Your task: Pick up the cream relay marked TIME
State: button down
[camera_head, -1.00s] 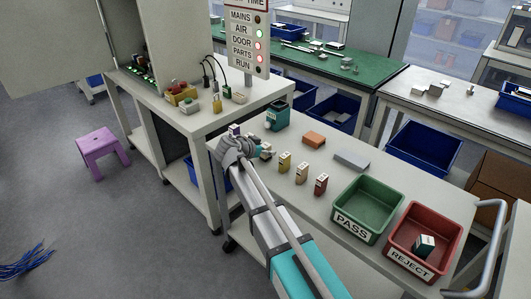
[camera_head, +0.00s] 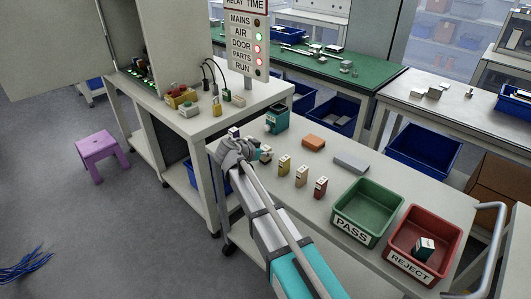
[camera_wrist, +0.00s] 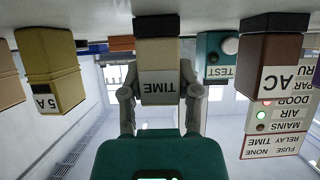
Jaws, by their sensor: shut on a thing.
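The cream relay marked TIME (camera_wrist: 160,85) is in the middle of the wrist view, which is upside down. It has a dark brown base. My gripper (camera_wrist: 160,97) has one finger on each side of it and is shut on it. The base seems to be at the tabletop; I cannot tell whether there is a gap. In the head view my gripper (camera_head: 252,152) is at the left end of the relay row and hides much of the relay.
A teal TEST device (camera_wrist: 217,55) stands behind. The green PASS bin (camera_head: 345,226) and red REJECT bin (camera_head: 395,252) are on the right.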

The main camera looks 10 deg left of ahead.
jog(key=shift+r+p, duration=1.35)
jog(key=shift+r, duration=0.05)
jog(key=s+r+p, duration=1)
jog(key=s, duration=0.4)
